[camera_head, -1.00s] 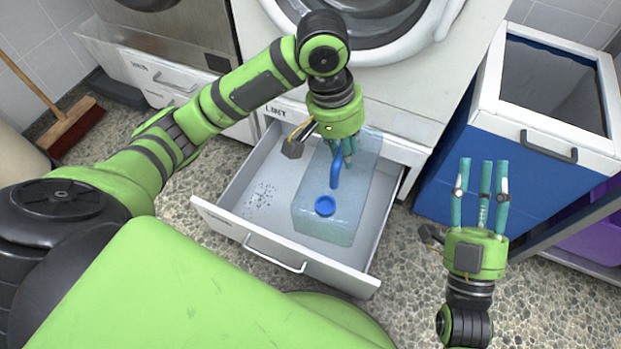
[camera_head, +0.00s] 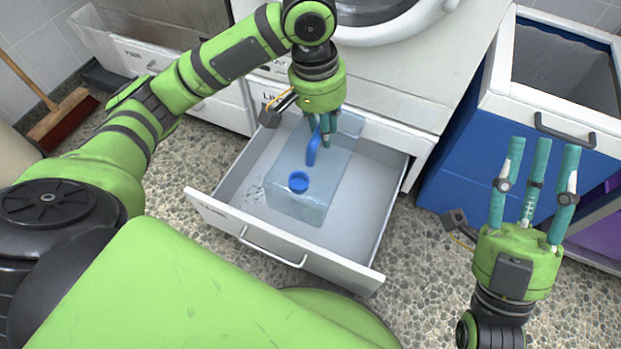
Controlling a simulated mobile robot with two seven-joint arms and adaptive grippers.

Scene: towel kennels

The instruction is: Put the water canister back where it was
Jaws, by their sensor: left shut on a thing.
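The water canister (camera_head: 325,178) is a translucent light-blue box with a blue cap and a blue handle. It is in or just above the open drawer (camera_head: 375,215), towards its left side; I cannot tell whether its base touches the drawer floor. My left gripper (camera_head: 322,140) is over the canister's far end with its fingers at the blue handle, shut on it. The fingertips are partly hidden by the handle. My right gripper (camera_head: 540,150) is to the right, away from the canister, with its fingers straight, spread apart and empty.
The drawer sits under a white washing machine (camera_head: 400,70). A blue and white bin (camera_head: 470,150) stands to the right. A broom (camera_head: 62,120) leans at the far left. The drawer's right part is clear. Dark specks lie at the drawer's left.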

